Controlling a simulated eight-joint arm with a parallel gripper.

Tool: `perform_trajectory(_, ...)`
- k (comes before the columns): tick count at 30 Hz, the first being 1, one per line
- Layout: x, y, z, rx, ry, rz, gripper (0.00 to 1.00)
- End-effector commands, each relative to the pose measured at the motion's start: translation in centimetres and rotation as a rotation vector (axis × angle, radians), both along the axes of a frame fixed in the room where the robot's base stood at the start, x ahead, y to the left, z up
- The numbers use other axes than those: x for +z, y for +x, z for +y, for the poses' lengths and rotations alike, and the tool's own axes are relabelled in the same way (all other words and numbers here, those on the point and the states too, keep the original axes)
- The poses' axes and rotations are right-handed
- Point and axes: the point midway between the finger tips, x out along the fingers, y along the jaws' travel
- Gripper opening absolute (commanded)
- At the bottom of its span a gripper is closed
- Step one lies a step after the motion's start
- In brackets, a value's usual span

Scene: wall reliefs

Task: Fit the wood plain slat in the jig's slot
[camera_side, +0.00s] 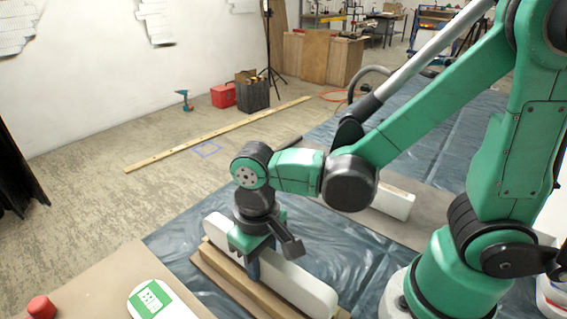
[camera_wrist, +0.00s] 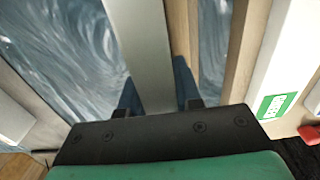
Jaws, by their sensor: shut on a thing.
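My gripper (camera_side: 255,262) points down and is shut on a long, pale slat with rounded ends (camera_side: 305,287). In the wrist view, the slat (camera_wrist: 143,45) runs between the two dark blue fingers of my gripper (camera_wrist: 158,92). A brown wooden piece, apparently the jig (camera_side: 228,284), lies low along the near side of the slat in the side view. Its strip also shows just right of the slat in the wrist view (camera_wrist: 180,30). The slot is hidden, and I cannot tell whether the slat's lower edge is in it or above it.
A brown table (camera_side: 90,290) at the near left holds a red knob-like object (camera_side: 40,307) and a white plate with a green label (camera_side: 152,300). Another pale block (camera_side: 392,201) lies on a brown board behind. Dark blue sheeting (camera_side: 185,240) covers the floor around the jig.

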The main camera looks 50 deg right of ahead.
Motion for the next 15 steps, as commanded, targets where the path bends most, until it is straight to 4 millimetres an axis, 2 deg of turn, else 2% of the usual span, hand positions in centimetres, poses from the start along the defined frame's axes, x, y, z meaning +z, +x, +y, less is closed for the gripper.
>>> perform_trajectory(15, -0.48, 0.02, 0.01, 0.0, 0.0, 0.0, 0.0)
